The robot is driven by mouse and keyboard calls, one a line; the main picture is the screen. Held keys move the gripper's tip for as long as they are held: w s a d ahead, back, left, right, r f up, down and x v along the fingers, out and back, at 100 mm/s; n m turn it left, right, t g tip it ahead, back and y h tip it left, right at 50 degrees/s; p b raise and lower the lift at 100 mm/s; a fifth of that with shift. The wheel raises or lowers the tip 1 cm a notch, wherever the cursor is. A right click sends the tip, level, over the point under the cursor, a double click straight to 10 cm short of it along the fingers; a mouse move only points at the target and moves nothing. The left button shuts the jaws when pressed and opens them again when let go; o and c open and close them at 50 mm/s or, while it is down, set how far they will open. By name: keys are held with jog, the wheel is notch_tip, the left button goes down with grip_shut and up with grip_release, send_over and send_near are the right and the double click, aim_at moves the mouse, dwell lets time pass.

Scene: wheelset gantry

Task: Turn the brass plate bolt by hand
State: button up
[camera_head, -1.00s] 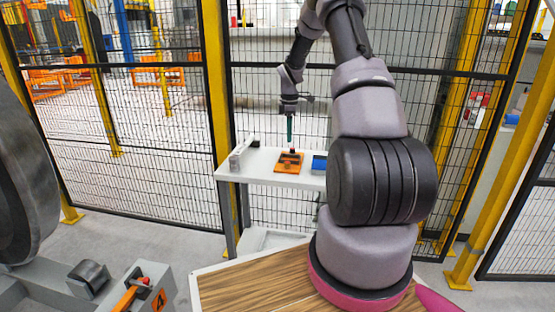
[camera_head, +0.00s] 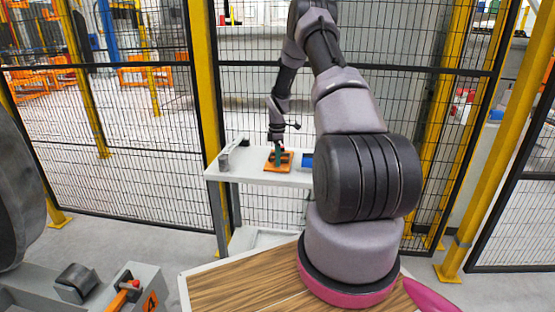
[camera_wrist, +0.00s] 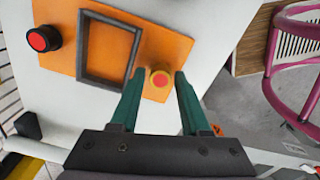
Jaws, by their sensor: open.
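An orange plate (camera_head: 271,168) lies on a pale table, and it also fills the upper part of the wrist view (camera_wrist: 178,48). A small round brass bolt with a red centre (camera_wrist: 160,80) sits at the plate's edge beside a grey rectangular frame (camera_wrist: 83,50). My gripper (camera_wrist: 159,76) is open, with its two green fingers either side of the bolt in the wrist picture. Clear gaps show between the bolt and both fingers; I cannot tell their height above the plate. In the head view my gripper (camera_head: 279,155) is down at the plate and hides the bolt.
A red button on a black base (camera_wrist: 42,38) stands at the plate's left in the wrist view. The table (camera_head: 230,174) also carries a grey block (camera_head: 223,162) and a blue bin (camera_head: 307,160). A mesh fence (camera_head: 340,100) stands behind the table.

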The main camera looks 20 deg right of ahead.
grip_shut()
